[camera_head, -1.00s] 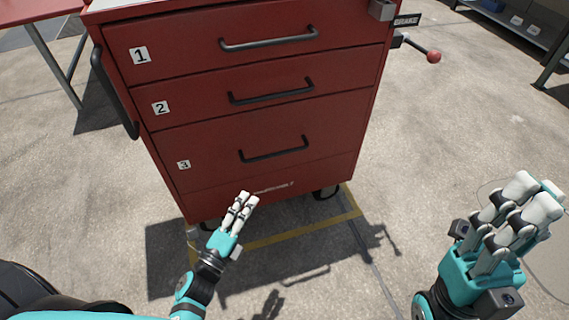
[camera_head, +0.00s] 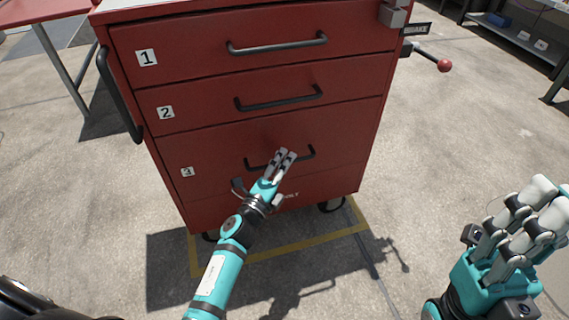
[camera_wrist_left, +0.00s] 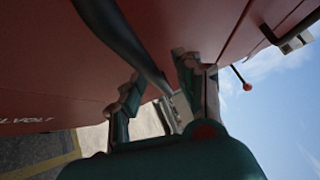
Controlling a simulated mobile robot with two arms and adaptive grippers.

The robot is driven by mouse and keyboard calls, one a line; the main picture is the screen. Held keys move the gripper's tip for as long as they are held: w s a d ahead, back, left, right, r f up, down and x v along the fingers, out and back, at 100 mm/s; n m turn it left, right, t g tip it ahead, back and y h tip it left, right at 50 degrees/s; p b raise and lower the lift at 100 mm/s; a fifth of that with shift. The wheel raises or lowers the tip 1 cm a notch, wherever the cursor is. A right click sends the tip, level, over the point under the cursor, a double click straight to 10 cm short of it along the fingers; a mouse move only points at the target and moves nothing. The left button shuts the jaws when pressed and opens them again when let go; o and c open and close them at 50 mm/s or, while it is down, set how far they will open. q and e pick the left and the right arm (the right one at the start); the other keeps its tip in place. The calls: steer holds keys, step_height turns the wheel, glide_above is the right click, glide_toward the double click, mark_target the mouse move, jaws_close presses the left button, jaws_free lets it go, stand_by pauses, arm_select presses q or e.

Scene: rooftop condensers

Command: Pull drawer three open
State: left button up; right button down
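Drawer three (camera_head: 215,160) is the lowest numbered drawer of a red cabinet, marked with a "3" label (camera_head: 187,172). It looks shut, its front flush with the others. Its dark bar handle (camera_head: 308,154) is partly hidden behind my left gripper (camera_head: 281,160). In the left wrist view the handle (camera_wrist_left: 125,40) runs down between the spread fingers of my left gripper (camera_wrist_left: 160,95), which is open. I cannot tell whether a finger touches the bar. My right gripper (camera_head: 535,215) hangs at the right, clear of the cabinet and empty; its finger opening is unclear.
Drawers one (camera_head: 190,45) and two (camera_head: 200,105) above look shut, each with its own handle. A side push bar (camera_head: 118,95) is at the cabinet's left. A lever with a red knob (camera_head: 444,66) sticks out right. The concrete floor in front is clear.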

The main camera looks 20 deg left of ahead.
arm_select(q)
steer(key=shift+w, duration=0.1)
jaws_close()
stand_by(0.5)
